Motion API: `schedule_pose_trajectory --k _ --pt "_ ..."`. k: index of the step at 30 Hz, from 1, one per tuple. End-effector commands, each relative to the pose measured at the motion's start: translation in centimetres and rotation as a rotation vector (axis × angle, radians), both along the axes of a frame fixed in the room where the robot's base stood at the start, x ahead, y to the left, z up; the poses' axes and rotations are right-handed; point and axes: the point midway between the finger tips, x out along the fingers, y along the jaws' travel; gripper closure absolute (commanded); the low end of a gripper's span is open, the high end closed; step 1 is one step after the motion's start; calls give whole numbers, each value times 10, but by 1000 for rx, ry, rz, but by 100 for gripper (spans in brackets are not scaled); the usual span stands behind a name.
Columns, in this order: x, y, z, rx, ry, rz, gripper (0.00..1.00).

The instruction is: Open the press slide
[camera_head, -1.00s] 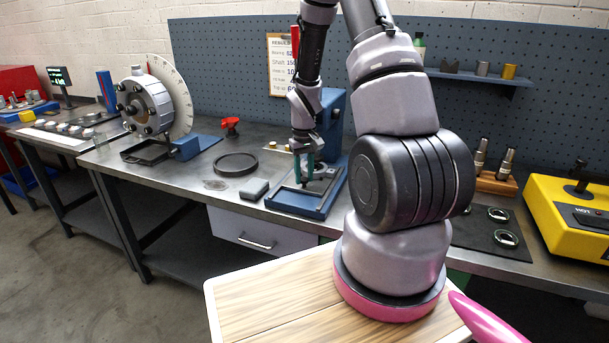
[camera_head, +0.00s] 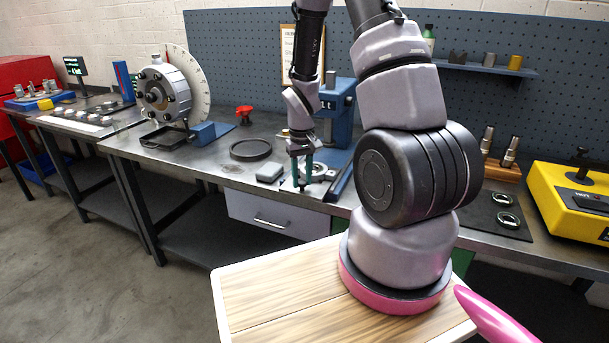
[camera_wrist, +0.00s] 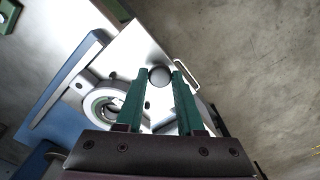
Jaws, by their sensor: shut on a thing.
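The blue press (camera_head: 336,112) stands at the back of the bench, mostly behind my arm. Its slide, a pale metal plate (camera_wrist: 138,48), is drawn out toward the bench's front edge, in front of the press. In the wrist view a ring-shaped seat (camera_wrist: 103,106) shows on the plate, next to a blue rail (camera_wrist: 70,78). A dark round knob (camera_wrist: 160,76) stands at the plate's front part. My gripper (camera_head: 301,182) points down with its green fingers either side of the knob, shut on it. The slide's rear part is hidden in the wrist view.
A grey block (camera_head: 270,172) and a black ring (camera_head: 250,150) lie left of the slide. A drawer handle (camera_head: 272,223) is below the bench front. A dark mat (camera_head: 488,216) with metal rings and a yellow machine (camera_head: 575,197) are at right.

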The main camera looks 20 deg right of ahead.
Motion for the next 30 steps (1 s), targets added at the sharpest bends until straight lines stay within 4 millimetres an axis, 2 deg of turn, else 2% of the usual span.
schedule_pose_trajectory --k 5,6,8,9,20,23,30 --pt "1 -1 0 -1 -3 1 100" --pt "1 -1 1 -1 -3 1 60" --pt "1 -1 0 -1 -3 1 37" --pt "1 -1 0 -1 -3 0 33" --pt "1 -1 5 0 -3 0 33" --pt "2 -1 17 -1 -6 -1 33" --pt "2 -1 65 -1 -8 0 33"
